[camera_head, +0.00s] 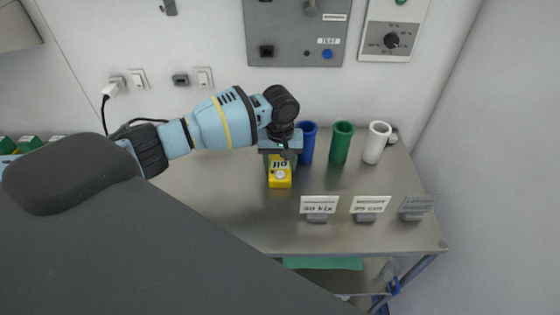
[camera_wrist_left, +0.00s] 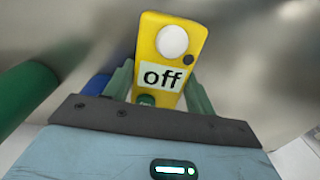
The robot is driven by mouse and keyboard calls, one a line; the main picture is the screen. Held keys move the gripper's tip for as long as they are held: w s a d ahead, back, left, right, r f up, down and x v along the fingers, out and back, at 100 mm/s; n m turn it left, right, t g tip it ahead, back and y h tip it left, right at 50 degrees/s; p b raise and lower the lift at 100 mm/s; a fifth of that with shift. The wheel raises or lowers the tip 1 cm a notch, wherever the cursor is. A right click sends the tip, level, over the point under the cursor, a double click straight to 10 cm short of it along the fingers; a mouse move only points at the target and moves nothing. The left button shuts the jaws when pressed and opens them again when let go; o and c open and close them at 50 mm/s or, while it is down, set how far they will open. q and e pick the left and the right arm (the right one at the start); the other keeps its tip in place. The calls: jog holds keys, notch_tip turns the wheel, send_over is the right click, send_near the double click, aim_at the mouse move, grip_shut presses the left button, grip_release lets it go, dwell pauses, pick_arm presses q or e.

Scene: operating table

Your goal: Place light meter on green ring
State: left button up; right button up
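The light meter is a yellow block (camera_head: 280,178) with a white round dome and a label reading "off". In the left wrist view the light meter (camera_wrist_left: 172,45) stands between my left gripper's fingers, which press close on both sides. My left gripper (camera_head: 279,160) points down over the metal table and is shut on the meter. Whether the meter touches the table or hangs just above it, I cannot tell. I cannot make out a green ring on the table. My right gripper is not in view.
Blue (camera_head: 308,143), green (camera_head: 341,143) and white (camera_head: 376,143) tubes stand at the back, right of the gripper. Three label signs, one of them a white card (camera_head: 319,205), stand along the front right of the metal table (camera_head: 235,215). Wall panels (camera_head: 297,30) hang behind.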

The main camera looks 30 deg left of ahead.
aim_at(280, 163)
pick_arm(q)
jog(key=o, duration=0.4)
notch_tip(280, 163, up, 11)
jog(key=p, duration=0.1)
jog(key=shift+r, duration=0.2)
jog(key=shift+o, duration=0.4)
jog(key=shift+r, duration=0.45)
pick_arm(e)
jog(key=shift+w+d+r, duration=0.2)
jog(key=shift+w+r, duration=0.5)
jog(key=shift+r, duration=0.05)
